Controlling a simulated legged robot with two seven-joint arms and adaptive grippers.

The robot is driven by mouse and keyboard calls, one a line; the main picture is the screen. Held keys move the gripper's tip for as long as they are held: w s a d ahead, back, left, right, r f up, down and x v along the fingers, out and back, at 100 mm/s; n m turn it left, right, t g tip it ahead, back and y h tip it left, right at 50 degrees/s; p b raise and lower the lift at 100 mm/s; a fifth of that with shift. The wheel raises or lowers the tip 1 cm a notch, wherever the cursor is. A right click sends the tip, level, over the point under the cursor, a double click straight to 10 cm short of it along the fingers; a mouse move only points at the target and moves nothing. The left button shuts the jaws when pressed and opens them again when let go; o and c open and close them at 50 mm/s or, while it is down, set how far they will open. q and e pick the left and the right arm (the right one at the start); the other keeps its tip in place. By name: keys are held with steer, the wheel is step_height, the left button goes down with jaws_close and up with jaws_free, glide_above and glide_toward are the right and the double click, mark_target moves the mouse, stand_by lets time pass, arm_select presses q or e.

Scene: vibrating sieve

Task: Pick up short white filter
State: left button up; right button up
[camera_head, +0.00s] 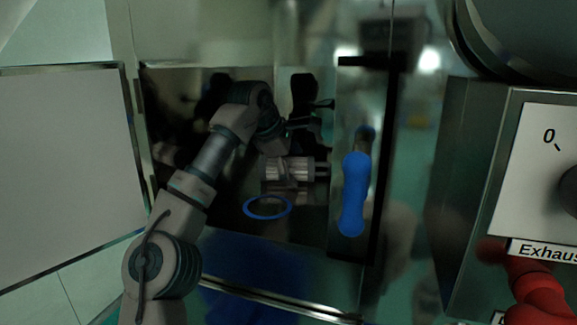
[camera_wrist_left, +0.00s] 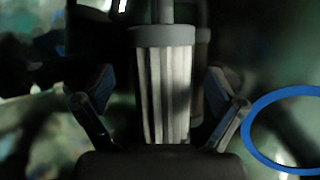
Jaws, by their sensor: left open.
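The short white filter (camera_head: 288,169) is a pale, pleated cylinder with grey end caps. It lies sideways inside the open cabinet in the head view. In the left wrist view the filter (camera_wrist_left: 165,95) fills the middle, with a grey cap and rod at its top. My left gripper (camera_wrist_left: 160,112) is open, with one finger on each side of the filter and visible gaps between. In the head view my left arm reaches into the cabinet and the gripper (camera_head: 290,158) is at the filter, dark and partly hard to make out. My right gripper is out of view.
A blue ring (camera_head: 268,207) lies below the filter, and shows at right in the left wrist view (camera_wrist_left: 252,135). The cabinet door with a blue handle (camera_head: 353,195) stands to the right. A white panel (camera_head: 62,180) is at left, a control box (camera_head: 535,180) at right.

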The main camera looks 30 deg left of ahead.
arm_select(q)
steer(key=shift+a+f, duration=0.1)
steer(key=shift+a, duration=0.1)
steer(key=c, duration=0.4)
steer(key=shift+d, duration=0.45)
steer(key=c, duration=1.1)
steer(key=shift+r, duration=0.25)
